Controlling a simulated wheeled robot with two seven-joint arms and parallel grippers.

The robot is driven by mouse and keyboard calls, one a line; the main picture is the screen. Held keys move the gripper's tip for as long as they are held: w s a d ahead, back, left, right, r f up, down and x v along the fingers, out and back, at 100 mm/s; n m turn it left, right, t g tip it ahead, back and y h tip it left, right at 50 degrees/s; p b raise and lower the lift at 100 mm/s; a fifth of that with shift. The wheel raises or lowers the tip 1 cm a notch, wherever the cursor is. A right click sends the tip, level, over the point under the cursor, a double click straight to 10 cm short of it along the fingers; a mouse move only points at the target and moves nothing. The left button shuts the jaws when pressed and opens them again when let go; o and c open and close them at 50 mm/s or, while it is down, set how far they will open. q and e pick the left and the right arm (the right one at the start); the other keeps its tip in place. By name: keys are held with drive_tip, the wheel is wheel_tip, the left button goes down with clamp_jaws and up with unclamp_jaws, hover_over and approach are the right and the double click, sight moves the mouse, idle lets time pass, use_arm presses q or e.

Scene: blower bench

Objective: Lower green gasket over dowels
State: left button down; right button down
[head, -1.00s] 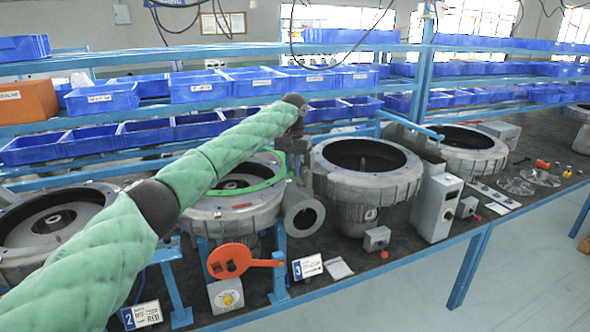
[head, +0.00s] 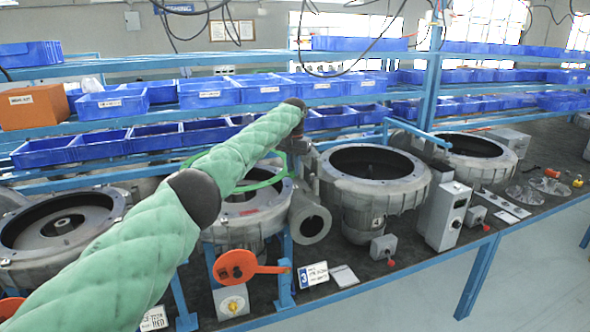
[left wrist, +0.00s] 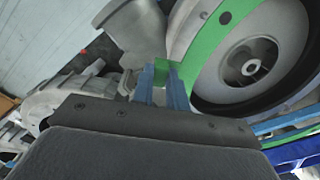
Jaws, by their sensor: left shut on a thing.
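The green gasket (head: 264,184) is a thin ring at the second blower housing (head: 240,228) from the left, partly hidden by my left arm. Its far left part shows above the housing's rim. My left gripper (head: 290,165) is at the gasket's right side. In the left wrist view, its blue fingers (left wrist: 163,82) are shut on a green tab of the gasket (left wrist: 202,32). The ring there curves around the housing's open bore (left wrist: 252,62) and shows again past its lower right edge. I cannot make out the dowels. My right gripper is not in view.
A grey outlet pipe (head: 311,222) juts beside the housing. Other blower housings stand left and right (head: 374,180). An orange disc with a handle (head: 237,267) is in front. Blue bins (head: 208,94) fill the shelves behind. A grey control box (head: 446,217) stands right.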

use_arm(q)
drive_tip(key=shift+w+a+f, duration=0.1)
drive_tip(key=shift+w+a, duration=0.1)
drive_tip(key=shift+w, duration=0.25)
drive_tip(key=shift+f+b, duration=0.4)
drive_tip(key=shift+f, duration=3.95)
idle(2.3)
drive_tip(key=c, duration=1.3)
unclamp_jaws()
